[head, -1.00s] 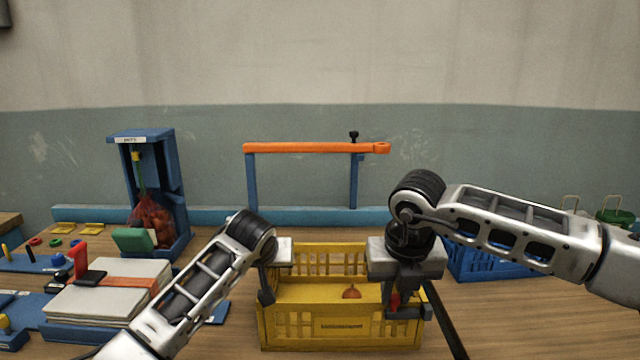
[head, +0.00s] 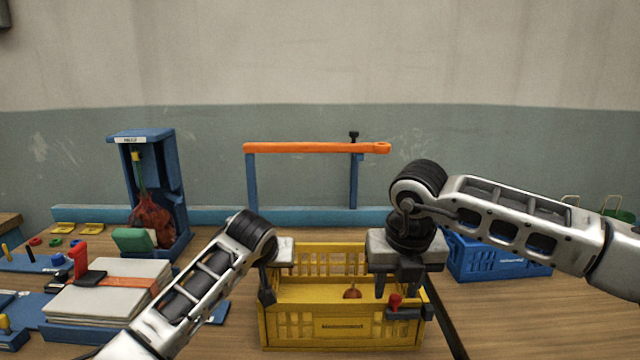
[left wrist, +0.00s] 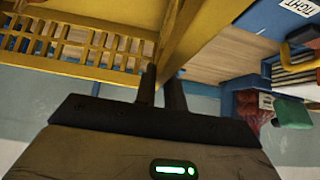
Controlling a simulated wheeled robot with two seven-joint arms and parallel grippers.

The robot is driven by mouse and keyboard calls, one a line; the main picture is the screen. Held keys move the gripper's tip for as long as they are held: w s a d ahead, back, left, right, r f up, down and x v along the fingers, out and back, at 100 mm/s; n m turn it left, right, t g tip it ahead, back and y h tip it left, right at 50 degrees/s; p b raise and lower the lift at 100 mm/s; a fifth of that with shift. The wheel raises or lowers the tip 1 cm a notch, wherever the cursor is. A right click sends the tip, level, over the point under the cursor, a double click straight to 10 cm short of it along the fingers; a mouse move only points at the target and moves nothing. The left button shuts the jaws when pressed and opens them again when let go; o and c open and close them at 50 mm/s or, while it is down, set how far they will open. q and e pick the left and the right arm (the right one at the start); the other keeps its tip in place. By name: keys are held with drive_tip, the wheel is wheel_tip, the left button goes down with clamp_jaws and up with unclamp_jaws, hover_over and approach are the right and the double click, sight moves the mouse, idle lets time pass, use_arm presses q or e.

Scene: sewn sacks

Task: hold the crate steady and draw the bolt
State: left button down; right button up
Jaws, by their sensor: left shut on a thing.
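The bolt, with a red knob (head: 395,301) on a dark fitting (head: 407,313), is at the crate's front right corner. My right gripper (head: 397,287) is just above the knob, its fingers apart, pointing down. I cannot tell whether a finger touches the knob.
A blue crate (head: 500,262) stands at the back right. An orange bar on blue posts (head: 315,147) rises behind the yellow crate. At left are a blue stand (head: 165,180) with a red net sack (head: 150,220) and a strapped stack (head: 105,290).

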use_arm(q)
drive_tip(key=shift+a, duration=0.1)
use_arm(e)
drive_tip(key=shift+w+v, duration=0.25)
drive_tip(key=shift+v, duration=0.85)
drive_tip(key=shift+w+v, duration=0.25)
drive_tip(key=shift+v, duration=0.8)
drive_tip(key=shift+w+v, duration=0.3)
drive_tip(key=shift+v, duration=0.8)
drive_tip(key=shift+r, duration=0.2)
